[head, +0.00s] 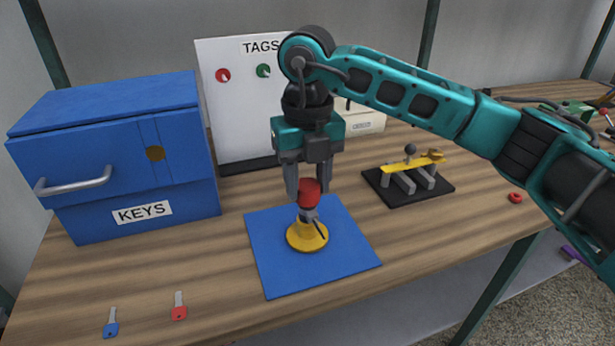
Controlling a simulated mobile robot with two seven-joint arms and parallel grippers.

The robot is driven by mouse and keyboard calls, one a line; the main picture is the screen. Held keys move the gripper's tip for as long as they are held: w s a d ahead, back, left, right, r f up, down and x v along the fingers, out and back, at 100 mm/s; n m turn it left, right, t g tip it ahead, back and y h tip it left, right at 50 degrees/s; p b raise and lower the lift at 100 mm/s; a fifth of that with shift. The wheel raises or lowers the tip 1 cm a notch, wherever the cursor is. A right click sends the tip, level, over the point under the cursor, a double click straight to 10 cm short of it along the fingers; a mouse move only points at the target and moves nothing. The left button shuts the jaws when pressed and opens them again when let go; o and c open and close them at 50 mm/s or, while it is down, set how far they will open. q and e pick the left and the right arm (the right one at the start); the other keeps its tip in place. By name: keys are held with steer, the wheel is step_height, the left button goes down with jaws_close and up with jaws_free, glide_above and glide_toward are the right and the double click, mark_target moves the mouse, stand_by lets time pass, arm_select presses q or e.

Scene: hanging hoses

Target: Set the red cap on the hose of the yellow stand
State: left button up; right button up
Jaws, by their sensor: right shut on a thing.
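The yellow stand (307,239) is on the blue mat (350,255), in the middle of the head view. A short grey hose piece (309,215) rises from it. My right gripper (307,193) points straight down over the stand and is shut on the red cap (309,188). The cap is directly above the hose end, and its lower edge meets or nearly meets it. I cannot tell whether it is seated there. The fingers hide part of the cap's sides. My left gripper is not in view.
A blue KEYS box (105,165) stands at left, with a white TAGS board (225,110) behind. A black base with a yellow lever (415,165) stands right of the mat. A red ring (515,198) is near the right edge. A blue key (110,328) and red key (179,310) lie in front.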

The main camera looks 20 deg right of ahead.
mark_target(308, 184)
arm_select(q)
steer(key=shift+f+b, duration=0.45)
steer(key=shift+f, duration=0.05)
arm_select(e)
steer(key=shift+f, duration=0.7)
steer(key=o, duration=1.1)
arm_select(q)
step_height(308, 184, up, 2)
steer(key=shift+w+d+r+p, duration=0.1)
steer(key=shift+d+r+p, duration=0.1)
steer(key=shift+p, duration=0.7)
arm_select(e)
step_height(308, 184, up, 13)
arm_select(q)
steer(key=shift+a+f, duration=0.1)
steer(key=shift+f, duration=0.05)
